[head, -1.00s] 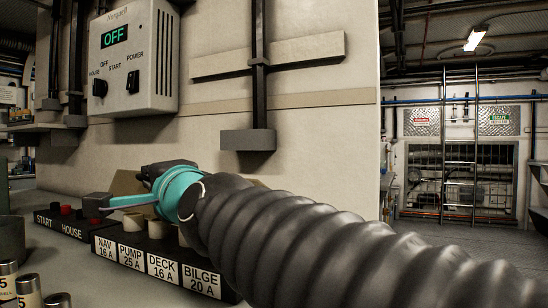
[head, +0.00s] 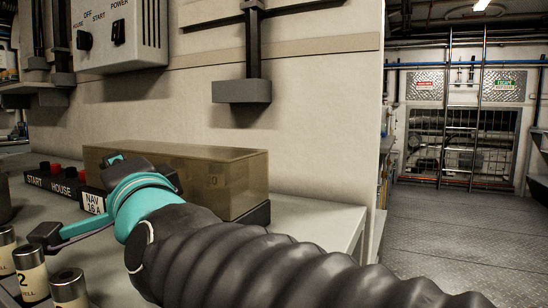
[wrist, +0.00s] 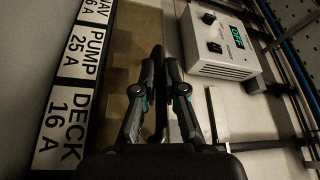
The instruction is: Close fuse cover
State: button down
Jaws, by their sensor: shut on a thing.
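The fuse cover (head: 225,175) is a long, see-through brown box. In the head view it sits low over the dark fuse block (head: 258,214) against the wall, and looks about level. My gripper (head: 150,172) is in front of the cover's left part and hides it. In the wrist view my gripper (wrist: 160,75) has its fingers close together around a dark bar, which seems to be part of the cover. The brown cover (wrist: 118,75) lies beside the NAV, PUMP and DECK labels (wrist: 70,90). Whether the cover is fully seated cannot be told.
Several loose metal-capped fuses (head: 68,288) stand at the front left of the bench. A START/HOUSE button strip (head: 55,180) is left of the block. A switch box (head: 120,35) hangs on the wall above. Bare bench top (head: 310,215) shows at right.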

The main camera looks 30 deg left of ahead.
jog(key=shift+f, duration=0.25)
jog(key=c, duration=1.5)
grip_release()
jog(key=shift+s, duration=0.1)
jog(key=shift+r, duration=0.2)
